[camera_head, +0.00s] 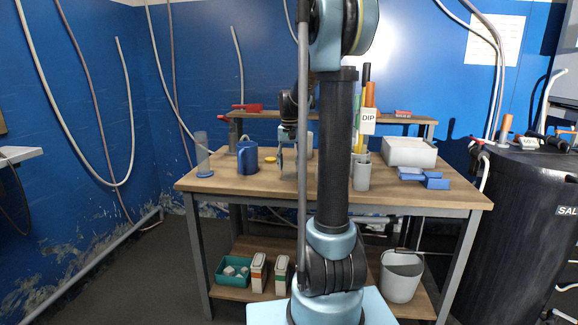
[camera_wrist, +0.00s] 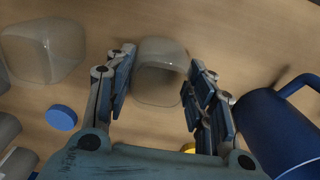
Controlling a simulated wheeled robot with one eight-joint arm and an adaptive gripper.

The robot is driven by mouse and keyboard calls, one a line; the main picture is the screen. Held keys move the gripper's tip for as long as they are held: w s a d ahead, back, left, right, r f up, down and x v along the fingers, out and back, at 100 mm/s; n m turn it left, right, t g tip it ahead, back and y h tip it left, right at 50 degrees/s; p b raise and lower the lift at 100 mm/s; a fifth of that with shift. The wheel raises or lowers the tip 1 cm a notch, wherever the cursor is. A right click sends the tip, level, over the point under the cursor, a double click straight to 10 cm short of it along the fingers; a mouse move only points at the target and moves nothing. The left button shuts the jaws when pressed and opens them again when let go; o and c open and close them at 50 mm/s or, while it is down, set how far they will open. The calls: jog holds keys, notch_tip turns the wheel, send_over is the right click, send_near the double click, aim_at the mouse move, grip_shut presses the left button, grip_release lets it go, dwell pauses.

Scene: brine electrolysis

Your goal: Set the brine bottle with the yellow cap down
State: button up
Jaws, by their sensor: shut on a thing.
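My gripper (camera_wrist: 160,85) is shut on a clear, open-topped bottle (camera_wrist: 160,72), which sits between its two fingers in the wrist view. No cap shows on this bottle. A yellow disc like a cap (camera_wrist: 188,148) shows partly behind the right finger; in the head view a yellow disc (camera_head: 269,161) lies on the table right of the blue mug. In the head view my gripper (camera_head: 286,155) is low over the table and the held bottle is mostly hidden. I cannot tell whether its base touches the wood.
A blue mug (camera_wrist: 268,125) stands close right of my gripper in the wrist view. A second clear container (camera_wrist: 45,50) and a blue cap (camera_wrist: 61,117) are at left.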

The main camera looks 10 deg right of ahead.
jog(key=shift+f, duration=0.1)
jog(key=o, duration=1.2)
notch_tip(320, 180, up, 12)
jog(key=s+f+n+t, duration=0.1)
jog(key=s+f, duration=0.2)
jog(key=s, duration=0.6)
jog(key=s+f+n, duration=0.1)
jog(key=s+f, duration=0.3)
jog(key=s, duration=0.6)
jog(key=shift+n+t, duration=0.6)
jog(key=shift+n, duration=0.3)
jog(key=s+f, duration=1.5)
jog(key=shift+s+f, duration=0.3)
jog(key=shift+s, duration=0.05)
